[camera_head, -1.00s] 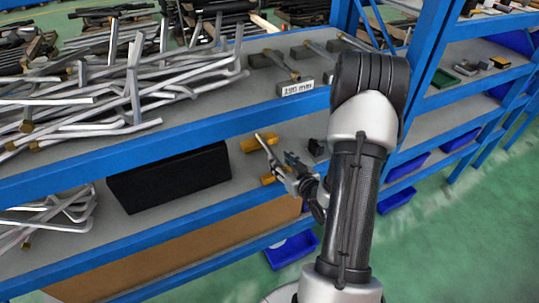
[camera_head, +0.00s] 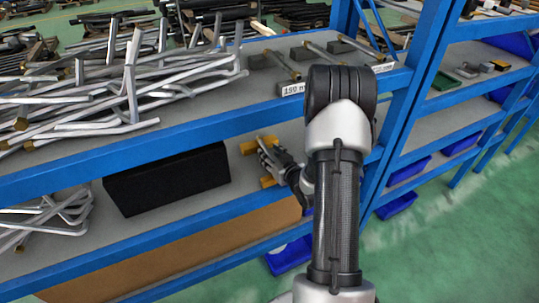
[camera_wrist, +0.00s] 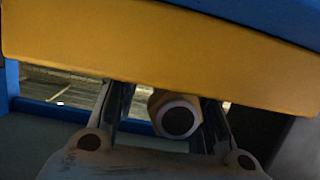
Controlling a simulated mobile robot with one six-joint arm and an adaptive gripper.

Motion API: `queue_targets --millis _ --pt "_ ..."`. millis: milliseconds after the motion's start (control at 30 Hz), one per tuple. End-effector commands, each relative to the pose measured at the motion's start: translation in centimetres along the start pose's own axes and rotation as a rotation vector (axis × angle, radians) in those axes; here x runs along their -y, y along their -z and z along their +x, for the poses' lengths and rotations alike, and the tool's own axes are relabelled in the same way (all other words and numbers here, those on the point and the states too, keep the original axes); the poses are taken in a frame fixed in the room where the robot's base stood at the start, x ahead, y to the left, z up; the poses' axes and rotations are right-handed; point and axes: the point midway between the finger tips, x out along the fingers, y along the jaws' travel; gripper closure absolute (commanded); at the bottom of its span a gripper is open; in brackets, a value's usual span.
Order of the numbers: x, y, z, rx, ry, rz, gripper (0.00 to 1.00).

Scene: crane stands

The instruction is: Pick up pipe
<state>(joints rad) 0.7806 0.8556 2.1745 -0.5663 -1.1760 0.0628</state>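My gripper (camera_head: 271,161) reaches in from the right and hides part of the pipe. In the wrist view the pipe's round end (camera_wrist: 179,117), with a dark bore and brass-coloured collar, shows between my fingers (camera_wrist: 166,112). A gap shows at the left finger; the right finger is close beside the end. The fingers look open around it. A yellow block (camera_wrist: 165,45) fills the top of that view.
The upper shelf edge (camera_head: 190,130) runs just above my gripper. A black box (camera_head: 168,178) stands to the left on the lower shelf. Bent pipes (camera_head: 100,95) are heaped on the upper shelf. A blue upright (camera_head: 400,115) stands right of my arm.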

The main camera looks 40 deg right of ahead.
Motion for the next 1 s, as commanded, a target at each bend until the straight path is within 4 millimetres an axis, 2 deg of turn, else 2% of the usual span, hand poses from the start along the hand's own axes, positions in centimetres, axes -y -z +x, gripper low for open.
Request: queue_targets --millis 67,533,1000 --pt "-0.01 0.00 -0.02 0.000 0.000 0.000 0.70" --pt "-0.01 -0.01 -0.04 0.000 0.000 0.000 1.00" --pt "-0.03 0.18 -0.06 -0.002 0.000 -0.001 1.00"
